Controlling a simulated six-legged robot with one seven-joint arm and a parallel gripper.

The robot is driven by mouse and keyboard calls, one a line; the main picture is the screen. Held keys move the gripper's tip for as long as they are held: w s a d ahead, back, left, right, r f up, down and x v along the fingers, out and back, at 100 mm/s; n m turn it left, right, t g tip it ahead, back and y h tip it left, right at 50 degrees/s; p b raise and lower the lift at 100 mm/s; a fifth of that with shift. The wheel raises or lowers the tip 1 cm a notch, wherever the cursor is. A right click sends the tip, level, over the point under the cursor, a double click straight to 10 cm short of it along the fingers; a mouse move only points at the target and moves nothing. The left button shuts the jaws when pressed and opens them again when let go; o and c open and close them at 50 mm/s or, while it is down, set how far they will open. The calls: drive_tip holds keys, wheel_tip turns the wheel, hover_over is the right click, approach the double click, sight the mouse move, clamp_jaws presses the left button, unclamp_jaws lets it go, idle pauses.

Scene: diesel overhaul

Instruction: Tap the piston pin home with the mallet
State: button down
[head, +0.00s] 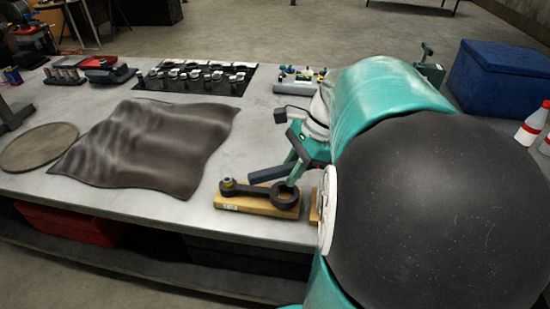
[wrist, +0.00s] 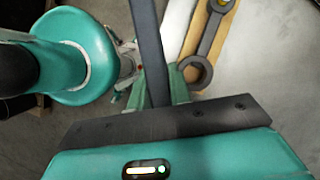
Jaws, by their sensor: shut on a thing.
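A dark connecting rod (head: 258,190) lies on a wooden block (head: 232,204) at the bench's front edge. Its small end, at the left, carries a brassy ring with a dark stub that looks like the piston pin (head: 228,183). The rod's large ring (wrist: 195,73) shows in the wrist view, just right of my gripper. My gripper (wrist: 158,92) is shut on a long dark bar (wrist: 147,40), which looks like part of the mallet (head: 268,173). In the head view my gripper (head: 298,163) is above the rod's large end. I cannot make out a separate mallet head.
A crumpled dark cloth (head: 150,145) and a round disc (head: 38,147) lie to the left. A black mat (head: 195,78) with several parts is behind. A blue box (head: 500,80) and bottles (head: 533,123) are at the right. Bare bench (head: 255,130) lies between cloth and arm.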

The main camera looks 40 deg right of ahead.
wheel_tip(320, 180, down, 6)
drive_tip(key=shift+d+r, duration=0.1)
drive_tip(key=r, duration=0.4)
drive_tip(key=shift+w+a+r, duration=0.1)
drive_tip(key=shift+a+r, duration=0.05)
drive_tip(key=shift+a, duration=0.1)
drive_tip(key=shift+r, duration=0.1)
drive_tip(key=shift+d+r+y, duration=0.1)
drive_tip(key=shift+r+y, duration=0.4)
drive_tip(key=shift+r, duration=0.05)
idle(0.3)
